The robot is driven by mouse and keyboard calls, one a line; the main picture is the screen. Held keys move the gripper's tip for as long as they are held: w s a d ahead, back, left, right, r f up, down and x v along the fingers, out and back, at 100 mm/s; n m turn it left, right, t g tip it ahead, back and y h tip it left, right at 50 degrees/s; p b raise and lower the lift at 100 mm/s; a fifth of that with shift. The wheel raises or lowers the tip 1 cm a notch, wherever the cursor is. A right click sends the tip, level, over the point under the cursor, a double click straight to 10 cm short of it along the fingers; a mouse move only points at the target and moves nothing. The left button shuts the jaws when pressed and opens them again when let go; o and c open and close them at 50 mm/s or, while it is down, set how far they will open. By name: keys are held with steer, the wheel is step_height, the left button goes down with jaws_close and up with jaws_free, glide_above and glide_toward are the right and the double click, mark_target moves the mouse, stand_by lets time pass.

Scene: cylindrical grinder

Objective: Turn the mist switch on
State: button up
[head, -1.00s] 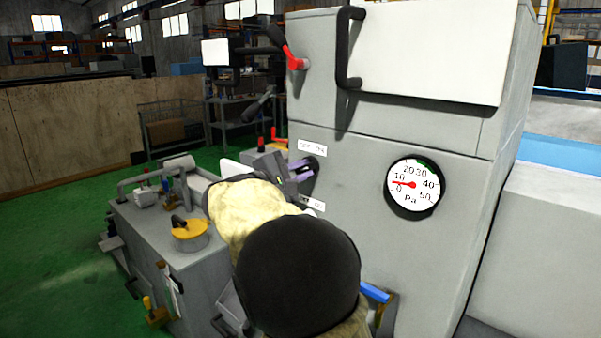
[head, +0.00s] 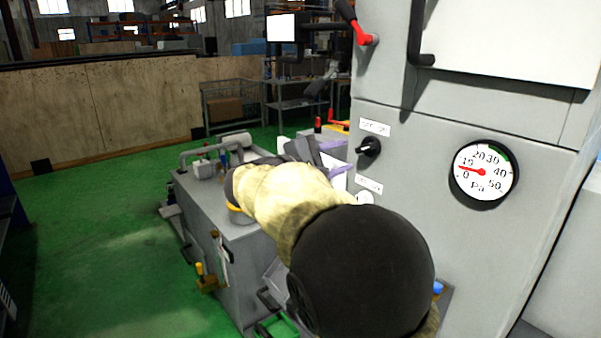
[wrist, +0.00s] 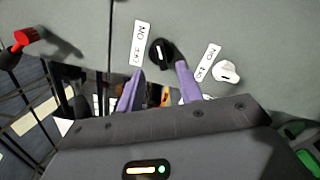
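Two rotary switches sit on the grey machine front. The upper one is a black knob (head: 369,146) below an off/on label (head: 375,127); it also shows in the wrist view (wrist: 161,53). The lower one is a white knob (head: 365,198), partly hidden by my arm, with its own label (head: 369,185); it also shows in the wrist view (wrist: 227,71). The labels are too small for me to tell which switch is the mist one. My gripper (wrist: 160,72) has its purple fingers apart, with nothing between them. The black knob lies just beyond the fingertips, apart from them.
A round pressure gauge (head: 483,172) is right of the knobs. A red-tipped lever (head: 362,36) and a black door handle (head: 418,32) stick out above. A grey machine bed (head: 245,235) stands below my arm. The green floor (head: 110,225) at left is open.

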steer(key=b+v, duration=0.1)
steer(key=v, duration=0.9)
steer(key=s+d+f+m+g+y+p, duration=0.1)
steer(key=s+d+f+g+y+p, duration=0.15)
steer(key=d+f, duration=0.45)
steer(key=s+d+f+g+y+p, duration=0.15)
steer(key=d+f+g+y, duration=0.25)
steer(key=f, duration=0.4)
steer(key=s+d+f+m+y+p, duration=0.1)
steer(key=s+f+m+y+p, duration=0.1)
steer(key=s+f+m+y, duration=0.2)
steer(key=s+d+f+m+g+y+p, duration=0.1)
steer(key=s+d+f+m+y+p, duration=0.1)
steer(key=s+m, duration=0.6)
step_height(320, 180, down, 4)
steer(key=shift+s+r+y+p, duration=0.2)
steer(key=shift+s+y+p, duration=0.65)
steer(key=shift+s+y, duration=0.2)
